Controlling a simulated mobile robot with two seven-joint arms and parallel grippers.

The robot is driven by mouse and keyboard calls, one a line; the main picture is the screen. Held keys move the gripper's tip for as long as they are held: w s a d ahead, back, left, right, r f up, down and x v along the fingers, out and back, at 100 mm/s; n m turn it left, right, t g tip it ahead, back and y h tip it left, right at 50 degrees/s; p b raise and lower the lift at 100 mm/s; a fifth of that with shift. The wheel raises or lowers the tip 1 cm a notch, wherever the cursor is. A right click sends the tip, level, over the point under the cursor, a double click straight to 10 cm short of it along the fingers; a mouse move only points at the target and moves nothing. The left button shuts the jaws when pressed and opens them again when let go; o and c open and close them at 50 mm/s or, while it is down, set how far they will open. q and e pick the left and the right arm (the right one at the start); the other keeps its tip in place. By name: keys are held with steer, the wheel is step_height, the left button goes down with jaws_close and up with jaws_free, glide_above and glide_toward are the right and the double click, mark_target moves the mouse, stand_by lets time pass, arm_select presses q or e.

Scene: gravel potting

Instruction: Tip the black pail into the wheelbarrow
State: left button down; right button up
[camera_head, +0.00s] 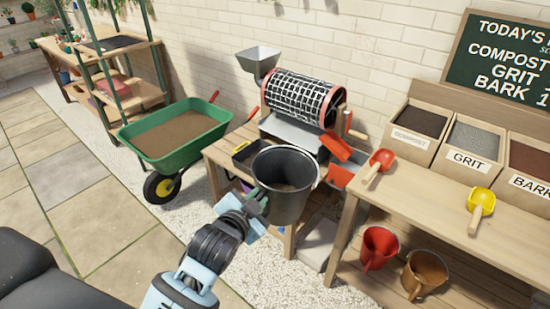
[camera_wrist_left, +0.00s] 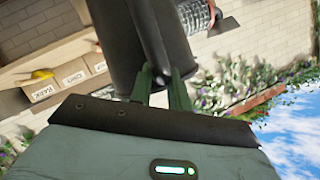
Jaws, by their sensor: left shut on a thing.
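The black pail (camera_head: 290,205) is held up in the air in the head view, close to upright, its open top facing up. Some brownish material shows inside it. My left gripper (camera_head: 256,203) is shut on the near left side of the pail. In the left wrist view the gripper fingers (camera_wrist_left: 160,88) close on the dark pail (camera_wrist_left: 150,40). The green wheelbarrow (camera_head: 180,154) stands left of and beyond the pail, apart from it, with brown material in its tray. My right gripper is not in view.
A wooden bench with a mesh drum sieve (camera_head: 303,97) stands behind the pail. A potting bench (camera_head: 420,195) on the right bears red and yellow scoops and labelled bins. Red (camera_head: 378,247) and brown (camera_head: 425,272) pails sit on its lower shelf. Paving left of the wheelbarrow is clear.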

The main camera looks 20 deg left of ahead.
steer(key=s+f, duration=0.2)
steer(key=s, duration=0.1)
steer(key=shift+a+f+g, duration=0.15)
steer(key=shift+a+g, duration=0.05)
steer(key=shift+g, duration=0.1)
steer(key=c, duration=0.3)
arm_select(q)
steer(key=s+f, duration=0.1)
steer(key=s, duration=1.2)
steer(key=shift+a, duration=0.45)
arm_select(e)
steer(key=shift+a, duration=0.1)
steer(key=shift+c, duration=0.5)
